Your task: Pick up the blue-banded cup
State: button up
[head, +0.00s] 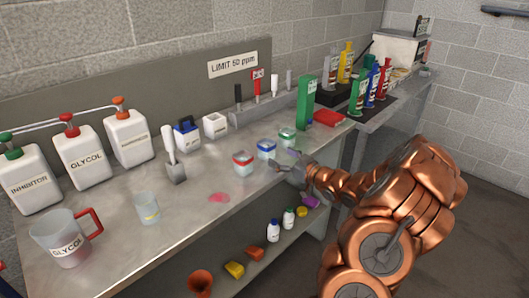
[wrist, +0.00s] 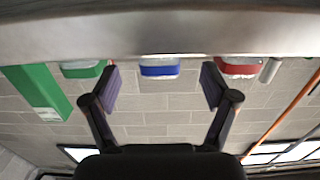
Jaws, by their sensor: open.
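The blue-banded cup (head: 267,149) stands on the metal bench, a small clear tub with a blue top, between a red-banded cup (head: 243,163) and a green-banded cup (head: 288,136). My gripper (head: 284,163) is open and empty at the bench's front edge, just in front of the blue-banded cup. The wrist picture is upside down. There the blue-banded cup (wrist: 160,68) lies ahead, centred between my two spread fingers (wrist: 160,87), with a gap to it. The red-banded cup (wrist: 238,67) and green-banded cup (wrist: 84,69) lie outside the fingers.
A tall green box (head: 305,102) stands behind the green-banded cup. A scoop (head: 175,168), a pink spill (head: 219,197), a clear beaker (head: 147,208) and a glycol jug (head: 68,239) are to the left. A lower shelf holds small bottles (head: 273,230).

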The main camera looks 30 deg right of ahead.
aim_at(272, 151)
jog(key=shift+d+x, duration=0.25)
jog(key=shift+x, duration=0.75)
jog(key=shift+a+r+p+x, duration=0.15)
jog(key=shift+p+x, duration=0.15)
jog(key=shift+x, duration=0.5)
jog(key=shift+a+r+p+x, duration=0.15)
jog(key=shift+p+x, duration=0.15)
jog(key=shift+x, duration=1.5)
jog(key=shift+d+f, duration=0.1)
jog(key=c, duration=1.3)
